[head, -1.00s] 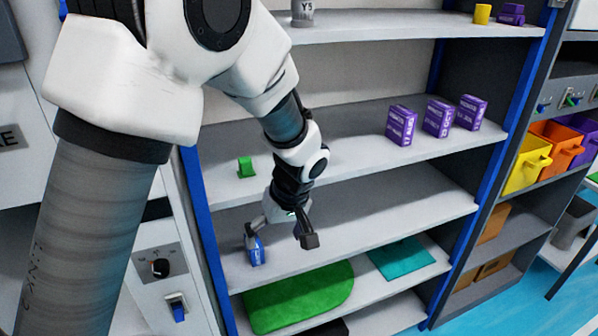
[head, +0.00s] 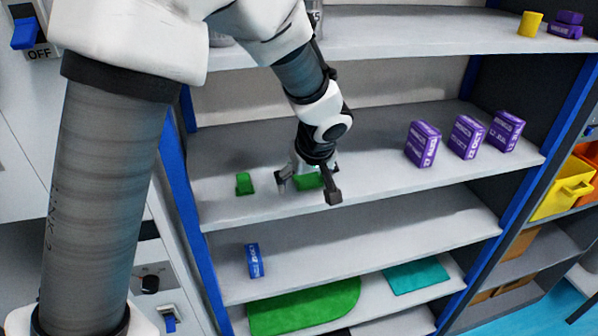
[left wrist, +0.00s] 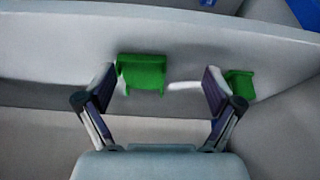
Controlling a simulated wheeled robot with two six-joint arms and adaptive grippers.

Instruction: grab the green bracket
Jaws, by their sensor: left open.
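Two green brackets are on the middle shelf. One green bracket (head: 309,181) shows between the fingers of my left gripper (head: 308,188). The other green bracket (head: 244,184) stands to the left, outside the fingers. In the left wrist view the first bracket (left wrist: 142,72) is between the spread fingers of my left gripper (left wrist: 160,95), closer to the left finger, with a gap visible to the right finger. The second bracket (left wrist: 240,85) is just outside the right finger. My left gripper is open and empty. My right gripper is not in view.
Purple boxes (head: 423,145) stand on the same shelf to the right. A small blue box (head: 254,260) stands on the shelf below. Green (head: 305,306) and teal (head: 416,276) mats lie lower. A blue shelf post (head: 182,190) borders the left side.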

